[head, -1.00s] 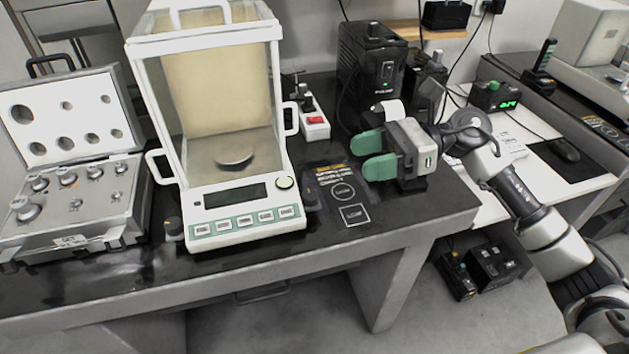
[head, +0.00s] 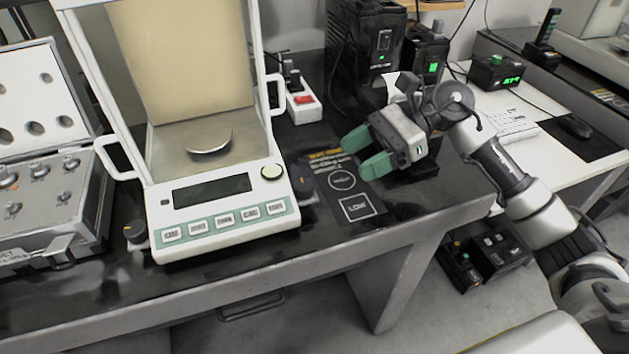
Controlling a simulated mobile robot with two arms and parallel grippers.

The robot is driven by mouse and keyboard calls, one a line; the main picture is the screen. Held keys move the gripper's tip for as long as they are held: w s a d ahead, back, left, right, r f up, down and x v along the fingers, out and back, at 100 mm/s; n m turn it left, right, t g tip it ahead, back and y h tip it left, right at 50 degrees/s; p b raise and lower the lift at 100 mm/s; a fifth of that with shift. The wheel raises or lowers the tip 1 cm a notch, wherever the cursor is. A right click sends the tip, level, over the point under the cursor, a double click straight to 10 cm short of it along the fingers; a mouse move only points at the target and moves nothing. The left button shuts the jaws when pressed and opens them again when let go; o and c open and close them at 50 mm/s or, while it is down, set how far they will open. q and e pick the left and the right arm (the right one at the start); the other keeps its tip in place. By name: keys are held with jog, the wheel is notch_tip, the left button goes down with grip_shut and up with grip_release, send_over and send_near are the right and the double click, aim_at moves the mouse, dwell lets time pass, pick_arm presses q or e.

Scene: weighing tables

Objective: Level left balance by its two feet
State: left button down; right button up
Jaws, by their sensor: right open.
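The left balance (head: 222,205) stands on the dark table top, with a glass draft shield, a round pan (head: 207,138) and a blank display. Its left foot (head: 135,233) is a dark knob at the front left corner. Its right foot (head: 305,188) is a dark knob at the front right corner. My right gripper (head: 361,152) is open and empty, with green fingers pointing left. It is above the table, to the right of the right foot and apart from it. My left gripper is not in view.
A printed dark mat (head: 345,185) lies right of the balance. A weight case (head: 50,200) stands open at the left. Behind are a power strip (head: 303,105) and a black device (head: 366,50). The table's front edge (head: 400,232) runs below my right gripper.

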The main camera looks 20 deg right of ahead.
aim_at(304, 188)
jog(key=x, duration=0.8)
jog(key=shift+a, duration=0.2)
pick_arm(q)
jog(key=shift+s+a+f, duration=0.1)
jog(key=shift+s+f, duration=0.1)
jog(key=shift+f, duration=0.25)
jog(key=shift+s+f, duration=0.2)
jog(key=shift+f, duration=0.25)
pick_arm(e)
jog(key=shift+a+f, duration=0.15)
jog(key=shift+a, duration=0.15)
jog(key=shift+c, duration=0.4)
